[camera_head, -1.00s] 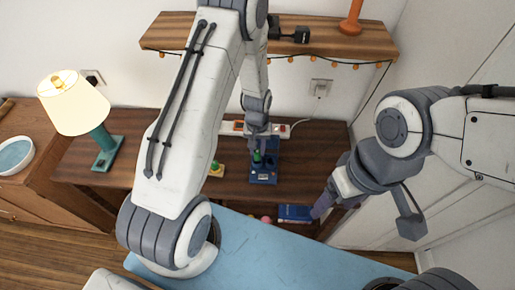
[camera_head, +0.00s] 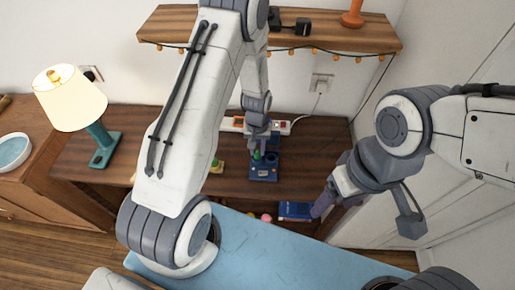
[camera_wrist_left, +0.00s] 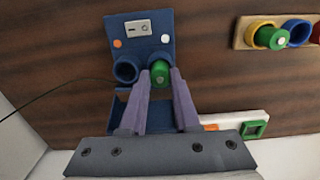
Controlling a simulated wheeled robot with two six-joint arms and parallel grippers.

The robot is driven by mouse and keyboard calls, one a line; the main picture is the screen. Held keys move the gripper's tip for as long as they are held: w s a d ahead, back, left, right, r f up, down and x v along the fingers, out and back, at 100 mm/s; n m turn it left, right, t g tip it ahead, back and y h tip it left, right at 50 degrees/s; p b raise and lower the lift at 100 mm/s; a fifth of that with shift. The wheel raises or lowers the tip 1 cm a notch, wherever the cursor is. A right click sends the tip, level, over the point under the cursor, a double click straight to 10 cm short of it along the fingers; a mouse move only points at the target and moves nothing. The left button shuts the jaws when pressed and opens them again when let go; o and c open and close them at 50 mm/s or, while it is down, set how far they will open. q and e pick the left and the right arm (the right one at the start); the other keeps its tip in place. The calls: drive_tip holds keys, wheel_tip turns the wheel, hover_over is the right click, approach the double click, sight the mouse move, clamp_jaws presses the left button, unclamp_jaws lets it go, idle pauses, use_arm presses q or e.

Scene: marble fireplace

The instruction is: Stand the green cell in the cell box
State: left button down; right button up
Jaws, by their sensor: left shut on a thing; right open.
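The blue cell box (camera_head: 263,174) stands on the wooden desk. In the left wrist view the cell box (camera_wrist_left: 142,45) shows two round sockets; the left one is empty. My left gripper (camera_head: 257,153) is above the box, its purple fingers (camera_wrist_left: 160,80) shut on the green cell (camera_wrist_left: 160,72). The cell is at the right socket, with the socket's rim showing behind it. I cannot tell how deep it sits. The green cell (camera_head: 256,156) is small in the head view. My right gripper (camera_head: 318,208) is open and empty at the desk's front right.
A wooden holder (camera_wrist_left: 243,33) with coloured rings and another green piece (camera_wrist_left: 275,38) stands beside the box. A white power strip (camera_head: 283,127) lies behind it. A teal lamp (camera_head: 101,145) is at the left. A blue item (camera_head: 295,210) lies near my right gripper.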

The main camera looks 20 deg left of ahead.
sight(258, 151)
use_arm(q)
drive_tip(key=shift+f+b, duration=0.35)
drive_tip(key=shift+f, duration=0.2)
drive_tip(key=c, duration=0.6)
unclamp_jaws()
drive_tip(key=shift+o, duration=0.2)
drive_tip(key=shift+r, duration=0.1)
wheel_tip(258, 151, up, 10)
drive_tip(key=shift+f+b, duration=0.15)
drive_tip(key=shift+b, duration=0.6)
drive_tip(key=shift+r, duration=0.35)
